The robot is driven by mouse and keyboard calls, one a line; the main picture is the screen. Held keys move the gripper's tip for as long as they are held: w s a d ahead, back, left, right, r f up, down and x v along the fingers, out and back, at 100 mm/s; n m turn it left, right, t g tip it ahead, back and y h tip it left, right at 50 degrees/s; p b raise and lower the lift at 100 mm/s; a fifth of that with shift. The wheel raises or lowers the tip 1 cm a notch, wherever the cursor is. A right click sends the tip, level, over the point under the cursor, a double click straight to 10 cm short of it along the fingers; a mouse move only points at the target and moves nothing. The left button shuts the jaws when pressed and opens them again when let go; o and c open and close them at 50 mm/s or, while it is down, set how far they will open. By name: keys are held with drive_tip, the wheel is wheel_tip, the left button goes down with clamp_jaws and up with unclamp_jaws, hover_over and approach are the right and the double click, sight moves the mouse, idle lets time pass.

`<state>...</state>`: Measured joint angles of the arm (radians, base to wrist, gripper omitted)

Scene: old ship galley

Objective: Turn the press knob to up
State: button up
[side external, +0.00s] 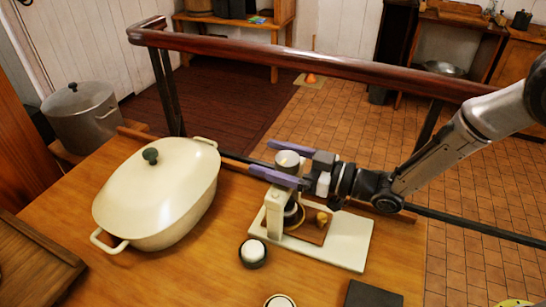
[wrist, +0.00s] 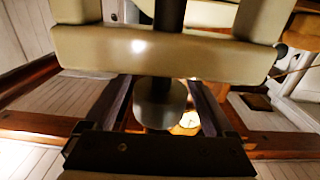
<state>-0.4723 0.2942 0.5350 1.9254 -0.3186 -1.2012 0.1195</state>
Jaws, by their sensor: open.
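The press (side external: 275,212) is a cream frame on a pale base at the table's right side. Its grey round knob (side external: 288,163) is at the top. In the wrist view the knob (wrist: 160,105) appears beside the cream crossbar (wrist: 160,52), with a dark shaft (wrist: 169,14) beyond the bar. My gripper (side external: 268,159) is open at knob height, one finger on each side of the knob. In the wrist view, gaps show between the knob and both fingers (wrist: 160,100). The near finger hides part of the press top in the side view.
A large cream lidded pot (side external: 158,195) stands to the left on the wooden table (side external: 205,270). A small dark bowl with a white round thing (side external: 253,252) sits in front of the press. A dark red rail (side external: 300,62) runs behind the table. A small yellow object (side external: 322,218) rests by the press.

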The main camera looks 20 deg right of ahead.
sight(282, 170)
drive_tip(key=shift+c, duration=0.3)
drive_tip(key=c, duration=1.3)
